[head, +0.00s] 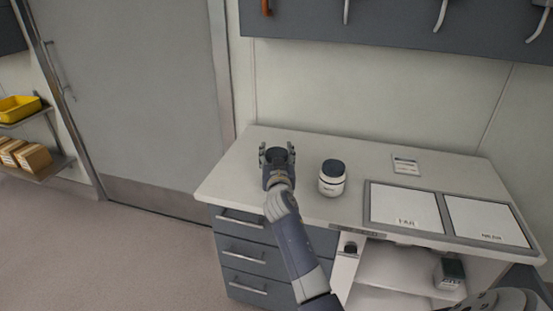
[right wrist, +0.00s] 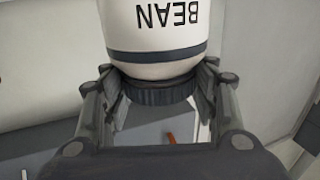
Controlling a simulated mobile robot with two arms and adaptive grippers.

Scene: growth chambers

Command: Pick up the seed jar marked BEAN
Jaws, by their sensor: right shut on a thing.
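The seed jar marked BEAN (right wrist: 165,35) is white with a dark band and a dark ribbed lid. It fills the top of the right wrist view, its lettering upside down there. My right gripper (right wrist: 160,95) is shut on it, with a finger on each side at the lid end. In the head view my right gripper (head: 277,158) is at the left part of the counter, and its hand hides most of the jar. I cannot tell whether the jar touches the counter. My left gripper is not in view.
Another white jar with a dark lid (head: 332,178) stands close to the right of my right gripper. Two framed panels (head: 405,208) (head: 488,222) lie on the right of the counter (head: 235,185). A small card (head: 405,166) lies behind. Hooks hang above; drawers are below.

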